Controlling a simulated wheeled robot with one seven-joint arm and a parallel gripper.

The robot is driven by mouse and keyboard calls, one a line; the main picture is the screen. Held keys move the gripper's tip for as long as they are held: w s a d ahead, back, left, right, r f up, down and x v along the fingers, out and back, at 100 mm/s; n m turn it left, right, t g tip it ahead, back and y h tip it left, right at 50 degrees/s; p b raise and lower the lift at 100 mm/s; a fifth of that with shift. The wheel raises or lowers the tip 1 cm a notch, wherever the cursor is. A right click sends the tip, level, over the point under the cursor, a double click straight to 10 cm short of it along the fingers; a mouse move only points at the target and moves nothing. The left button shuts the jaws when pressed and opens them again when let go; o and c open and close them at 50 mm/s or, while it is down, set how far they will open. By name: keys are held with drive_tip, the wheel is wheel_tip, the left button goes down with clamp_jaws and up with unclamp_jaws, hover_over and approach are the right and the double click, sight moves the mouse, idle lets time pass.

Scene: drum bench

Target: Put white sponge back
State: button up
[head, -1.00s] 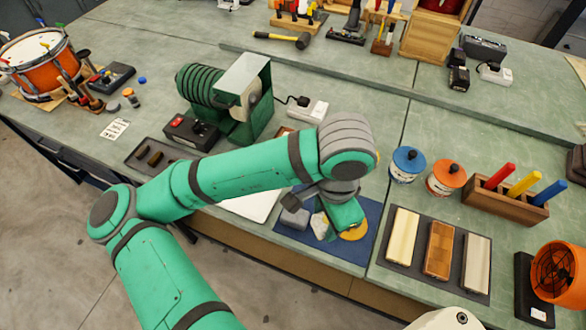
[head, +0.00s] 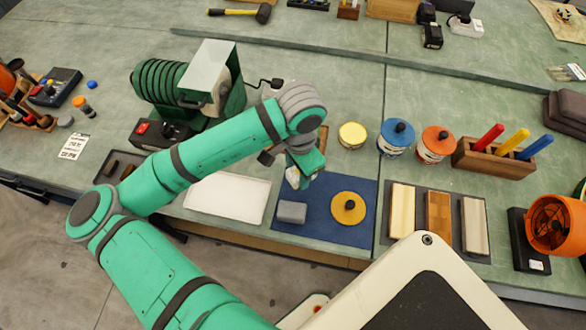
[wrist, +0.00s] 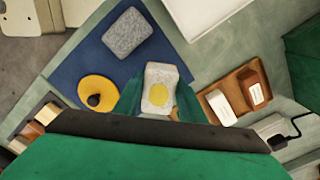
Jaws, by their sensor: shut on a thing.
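My gripper (head: 300,172) is shut on the white sponge (wrist: 158,76), a pale block with a yellow spot on its face in the wrist view. The sponge shows partly in the head view (head: 292,178), the rest hidden by my gripper. It is held above the back edge of the blue mat (head: 318,228). A grey sponge (head: 292,212) and a yellow disc with a black knob (head: 348,208) lie on the mat. A brown tray (wrist: 210,92) with two labelled blocks, one white and one brown, is right of the held sponge in the wrist view.
A white tray (head: 228,197) lies left of the mat. An open yellow tin (head: 352,135) and blue-lidded (head: 397,136) and orange-lidded (head: 436,144) tins stand behind. A dark tray with bars (head: 408,238) is right. A green machine (head: 205,90) stands back left.

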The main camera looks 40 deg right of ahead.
sight(296, 174)
drive_tip(key=shift+w+d+f, duration=0.15)
drive_tip(key=shift+w+f, duration=0.3)
drive_tip(key=shift+f, duration=0.25)
drive_tip(key=shift+w+f, duration=0.2)
drive_tip(key=shift+f, duration=1.3)
drive_tip(key=shift+s+d+f, duration=0.1)
drive_tip(key=shift+s+f, duration=0.05)
drive_tip(key=o, duration=0.9)
